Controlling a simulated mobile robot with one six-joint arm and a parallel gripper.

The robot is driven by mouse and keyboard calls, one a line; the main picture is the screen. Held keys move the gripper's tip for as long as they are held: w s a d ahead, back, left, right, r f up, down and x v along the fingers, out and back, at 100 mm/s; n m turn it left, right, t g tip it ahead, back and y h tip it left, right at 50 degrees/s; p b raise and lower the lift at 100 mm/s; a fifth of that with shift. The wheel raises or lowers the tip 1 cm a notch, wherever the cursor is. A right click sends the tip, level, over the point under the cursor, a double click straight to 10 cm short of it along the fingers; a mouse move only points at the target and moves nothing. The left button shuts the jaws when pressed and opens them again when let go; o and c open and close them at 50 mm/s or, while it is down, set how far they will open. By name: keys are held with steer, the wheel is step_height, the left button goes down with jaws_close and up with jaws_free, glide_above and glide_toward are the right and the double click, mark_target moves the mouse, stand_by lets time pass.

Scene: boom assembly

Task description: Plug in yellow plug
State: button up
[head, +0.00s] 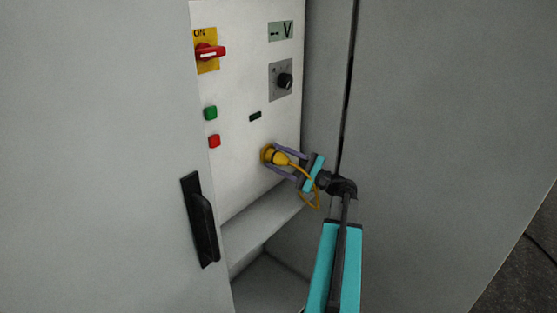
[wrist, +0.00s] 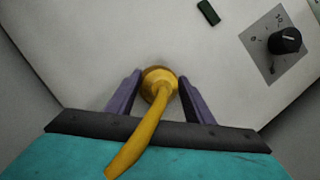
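The yellow plug (head: 281,158) sits against a round yellow socket (head: 268,154) on the white panel, and looks seated in it. Its yellow cable (head: 309,175) loops back below my gripper. In the wrist view the plug (wrist: 158,83) is in the middle, with its thick tail (wrist: 140,135) running toward the camera. My gripper (head: 273,156) has one purple finger on each side of the plug. The fingers are spread, with narrow gaps beside the plug in the wrist view (wrist: 160,78). The plug's front face and contacts are hidden.
The panel carries a red switch (head: 208,52), a black knob (head: 285,81), a green button (head: 210,113) and a red button (head: 214,141). A cabinet door with a black handle (head: 203,222) stands at left. A grey wall (head: 430,130) is close on the right.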

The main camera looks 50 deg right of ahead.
steer(key=shift+o, duration=0.7)
steer(key=shift+f, duration=0.1)
steer(key=shift+s+d, duration=0.1)
steer(key=shift+s, duration=0.15)
steer(key=b+v, duration=0.2)
steer(key=v, duration=1.1)
steer(key=shift+b, duration=0.3)
steer(key=shift+s, duration=0.1)
